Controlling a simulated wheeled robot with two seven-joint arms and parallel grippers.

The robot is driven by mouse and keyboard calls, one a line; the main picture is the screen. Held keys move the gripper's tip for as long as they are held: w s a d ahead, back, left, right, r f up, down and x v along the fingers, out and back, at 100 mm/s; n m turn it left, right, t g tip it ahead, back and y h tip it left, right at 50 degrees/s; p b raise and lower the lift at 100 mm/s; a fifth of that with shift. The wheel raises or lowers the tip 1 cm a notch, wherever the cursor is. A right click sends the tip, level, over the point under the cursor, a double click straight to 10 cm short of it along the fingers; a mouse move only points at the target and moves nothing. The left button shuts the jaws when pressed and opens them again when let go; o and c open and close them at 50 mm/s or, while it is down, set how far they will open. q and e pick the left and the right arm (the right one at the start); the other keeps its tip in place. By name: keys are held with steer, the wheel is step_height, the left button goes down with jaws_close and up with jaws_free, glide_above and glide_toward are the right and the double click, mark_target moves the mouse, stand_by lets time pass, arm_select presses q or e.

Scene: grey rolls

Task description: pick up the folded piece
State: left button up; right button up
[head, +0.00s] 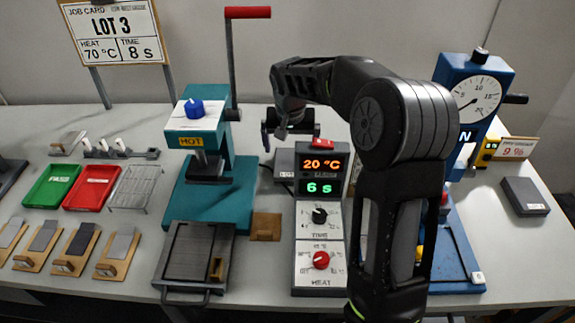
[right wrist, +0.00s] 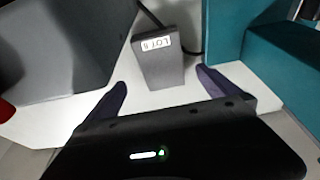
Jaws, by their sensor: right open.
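A grey, flat-sided piece (head: 284,164) with a small white label at its near end lies on the table between the teal press and the control box. I cannot make out a fold in it. It also shows in the right wrist view, as a grey block (right wrist: 158,62) with a white label, just beyond the fingertips. My right gripper (head: 287,133) is open and empty above and beyond this piece in the head view; in the right wrist view its two fingers (right wrist: 163,86) stand apart and do not touch it. My left gripper is not in view.
The teal press (head: 183,207) marked HOT stands left, the control box (head: 320,220) right; it reads 20 °C and 6 s. A blue gauge stand (head: 458,250) is partly behind my right arm. Green (head: 52,186) and red (head: 91,188) trays and several wooden boards lie left.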

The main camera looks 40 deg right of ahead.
mark_target(290, 162)
steer(key=shift+x, duration=1.3)
steer(key=p+x, duration=0.1)
steer(key=x, duration=0.4)
steer(key=shift+w+f, duration=0.1)
steer(key=shift+w, duration=0.1)
steer(key=shift+c, duration=0.2)
steer(key=c, duration=1.7)
steer(key=shift+o, duration=0.2)
step_height(290, 162, up, 10)
steer(key=shift+b, duration=0.3)
